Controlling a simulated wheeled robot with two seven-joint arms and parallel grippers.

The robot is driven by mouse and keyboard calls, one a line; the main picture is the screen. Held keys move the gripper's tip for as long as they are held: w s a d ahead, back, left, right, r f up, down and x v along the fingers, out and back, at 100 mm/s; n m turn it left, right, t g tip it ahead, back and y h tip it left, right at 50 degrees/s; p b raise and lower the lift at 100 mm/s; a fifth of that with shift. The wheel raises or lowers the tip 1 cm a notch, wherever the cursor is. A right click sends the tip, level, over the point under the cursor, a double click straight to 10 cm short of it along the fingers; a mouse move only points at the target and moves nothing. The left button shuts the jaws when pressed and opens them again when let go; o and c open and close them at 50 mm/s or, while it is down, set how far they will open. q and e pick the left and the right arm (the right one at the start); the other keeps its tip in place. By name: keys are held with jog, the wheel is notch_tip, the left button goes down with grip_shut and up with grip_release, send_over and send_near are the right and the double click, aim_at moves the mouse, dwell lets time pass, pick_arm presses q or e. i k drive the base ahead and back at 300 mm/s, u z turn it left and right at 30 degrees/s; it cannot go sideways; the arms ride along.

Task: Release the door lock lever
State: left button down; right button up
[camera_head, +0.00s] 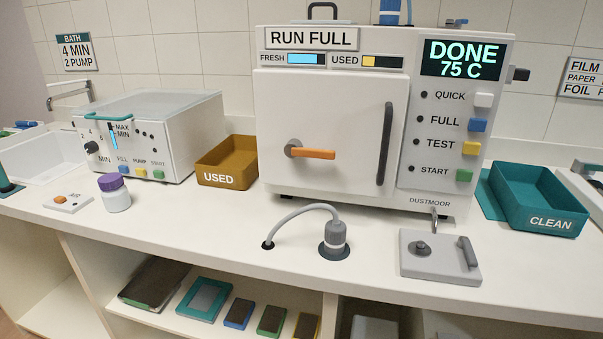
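The door lock lever (311,152) is an orange handle on a grey round pivot. It lies nearly level, pointing right from its pivot, on the left part of the white door (345,100) of the white machine. The door looks closed. A dark vertical door handle (385,143) stands at the door's right side. The machine's display (462,58) reads DONE 75 C. Neither of my grippers shows in the head view.
A hose with a grey connector (335,240) rises from the counter (200,225) before the machine. A grey plate with a handle (440,256) lies to its right. A brown USED tray (228,163) stands left, a teal CLEAN tray (538,205) right.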

aim_at(294, 148)
jog(key=k, duration=0.55)
jog(key=z, duration=1.05)
